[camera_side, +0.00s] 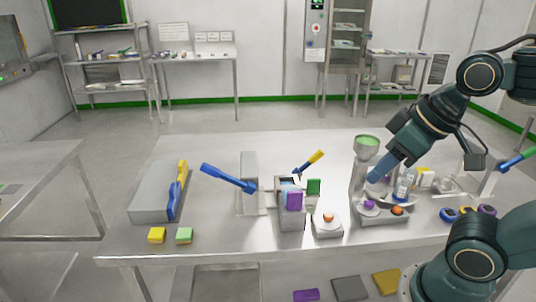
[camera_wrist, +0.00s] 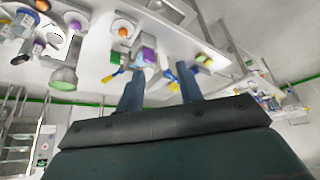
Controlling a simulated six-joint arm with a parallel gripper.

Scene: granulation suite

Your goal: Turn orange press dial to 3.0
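Two orange dials show, and I cannot tell which is the press dial. One orange dial (camera_side: 397,210) is on the grey base (camera_side: 384,219) in front of the hopper (camera_side: 367,147), beside a purple dial (camera_side: 369,204). The other orange dial (camera_side: 328,216) tops a small white unit (camera_side: 327,230) further left; it also shows in the wrist view (camera_wrist: 123,31). No scale reading is legible. My gripper (camera_side: 375,177) is above and behind the hopper base, apart from both dials as far as I can tell. In the wrist view its blue fingers (camera_wrist: 160,70) are apart and empty.
A blue-handled lever (camera_side: 228,178) and a yellow-tipped lever (camera_side: 309,162) stick out mid-table. A box with purple and green parts (camera_side: 291,207) stands left of the white unit. A bottle (camera_side: 403,186) and colored rings (camera_side: 467,212) are on the right.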

